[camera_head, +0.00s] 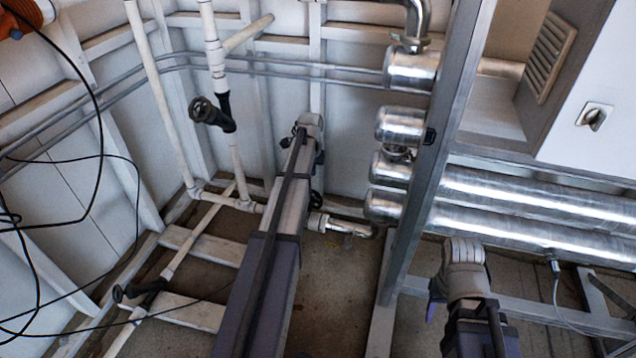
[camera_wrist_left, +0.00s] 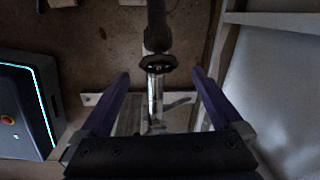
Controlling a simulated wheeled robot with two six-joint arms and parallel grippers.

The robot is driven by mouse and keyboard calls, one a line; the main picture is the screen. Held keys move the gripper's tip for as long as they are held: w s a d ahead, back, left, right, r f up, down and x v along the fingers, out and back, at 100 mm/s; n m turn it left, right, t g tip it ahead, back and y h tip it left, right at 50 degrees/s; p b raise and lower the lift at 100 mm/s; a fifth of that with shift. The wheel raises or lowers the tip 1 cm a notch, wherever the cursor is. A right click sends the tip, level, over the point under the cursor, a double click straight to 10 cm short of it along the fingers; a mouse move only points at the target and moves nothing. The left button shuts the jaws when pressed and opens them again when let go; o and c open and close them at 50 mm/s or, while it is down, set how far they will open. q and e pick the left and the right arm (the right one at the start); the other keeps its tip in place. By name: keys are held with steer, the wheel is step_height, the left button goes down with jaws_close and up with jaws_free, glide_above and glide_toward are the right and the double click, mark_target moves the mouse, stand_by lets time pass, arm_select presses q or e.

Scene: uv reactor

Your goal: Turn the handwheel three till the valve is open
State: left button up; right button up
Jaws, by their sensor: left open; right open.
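In the head view a black handwheel (camera_head: 205,112) sits on the upright white pipe at the upper left. Another black handwheel (camera_head: 316,200) is partly hidden behind my left arm, near a white and steel pipe joint. A third dark valve handle (camera_head: 140,290) is low at the left. I cannot read which is number three. In the left wrist view my left gripper (camera_wrist_left: 161,78) is open and empty, its purple fingers spread. A black handwheel (camera_wrist_left: 158,63) shows between them, with no visible contact. My left gripper is hidden in the head view.
Thick silver pipes (camera_head: 530,205) run along the right behind a grey metal post (camera_head: 432,170). White pipes (camera_head: 155,95) and wall ribs fill the left. Black cables (camera_head: 90,160) hang at the far left. Bare brown floor (camera_head: 335,290) lies in the middle.

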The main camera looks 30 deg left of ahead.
mark_target(312, 197)
arm_select(q)
steer(key=shift+w+r+m, duration=0.1)
steer(key=shift+r+m, duration=0.3)
steer(key=shift+d+h, duration=0.1)
steer(key=shift+h, duration=0.2)
arm_select(e)
steer(key=shift+s+r, duration=0.35)
arm_select(q)
steer(key=shift+f, duration=0.15)
step_height(312, 197, down, 8)
steer(key=b, duration=0.7)
steer(key=shift+w+b, duration=0.15)
steer(key=shift+b, duration=0.25)
steer(key=shift+r, duration=0.2)
arm_select(e)
step_height(312, 197, down, 8)
arm_select(q)
steer(key=shift+c, duration=0.2)
arm_select(e)
steer(key=shift+r, duration=0.1)
arm_select(q)
steer(key=c, duration=1)
steer(key=shift+o, duration=0.2)
